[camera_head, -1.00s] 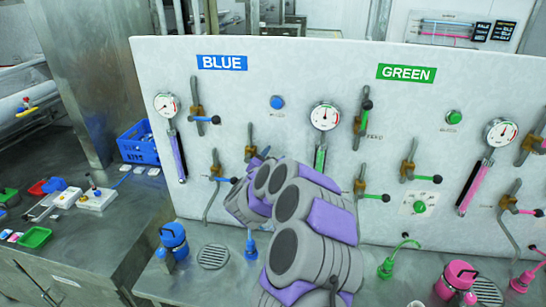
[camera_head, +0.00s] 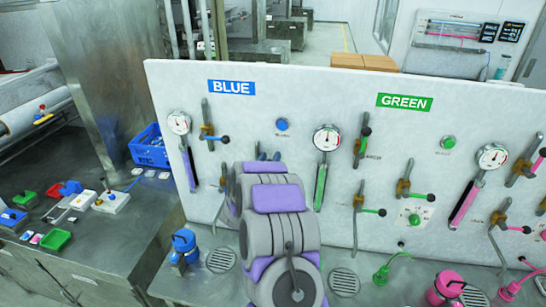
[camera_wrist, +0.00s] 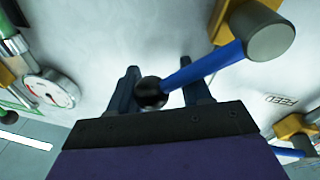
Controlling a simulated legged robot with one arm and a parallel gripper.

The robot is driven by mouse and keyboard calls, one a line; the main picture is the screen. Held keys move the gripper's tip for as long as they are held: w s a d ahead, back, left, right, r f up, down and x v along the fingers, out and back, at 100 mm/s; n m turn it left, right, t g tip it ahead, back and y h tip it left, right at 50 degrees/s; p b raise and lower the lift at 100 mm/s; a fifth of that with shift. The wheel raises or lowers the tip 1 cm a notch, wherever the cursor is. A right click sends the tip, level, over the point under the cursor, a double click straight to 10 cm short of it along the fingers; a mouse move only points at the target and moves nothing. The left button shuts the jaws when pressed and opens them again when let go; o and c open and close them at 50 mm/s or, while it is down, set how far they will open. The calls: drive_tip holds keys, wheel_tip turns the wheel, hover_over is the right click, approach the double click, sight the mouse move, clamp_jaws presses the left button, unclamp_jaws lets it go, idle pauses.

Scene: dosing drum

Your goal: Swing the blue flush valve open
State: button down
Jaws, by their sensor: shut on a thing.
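My gripper (camera_wrist: 161,90) is shut on the black ball end of a blue valve lever (camera_wrist: 205,66). The lever slants up and right in the wrist view to a grey round hub (camera_wrist: 268,30) beside the brass valve body. No flush label is readable.
A gauge (camera_wrist: 50,90) and another brass valve (camera_wrist: 293,126) with a blue handle flank the gripper in the wrist view. In the head view an upper-left blue valve (camera_head: 208,134), a centre gauge (camera_head: 326,138) and green-handled valves stand near my arm.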

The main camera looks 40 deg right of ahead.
drive_tip(key=shift+w+a+r+n+t+p, duration=0.1)
drive_tip(key=shift+w+a+n+t+p, duration=0.25)
drive_tip(key=shift+n+p, duration=0.55)
drive_tip(key=shift+w+a+n, duration=0.1)
drive_tip(key=shift+n, duration=0.2)
drive_tip(key=c, duration=0.8)
unclamp_jaws()
drive_tip(key=shift+o, duration=1)
drive_tip(key=shift+r, duration=0.1)
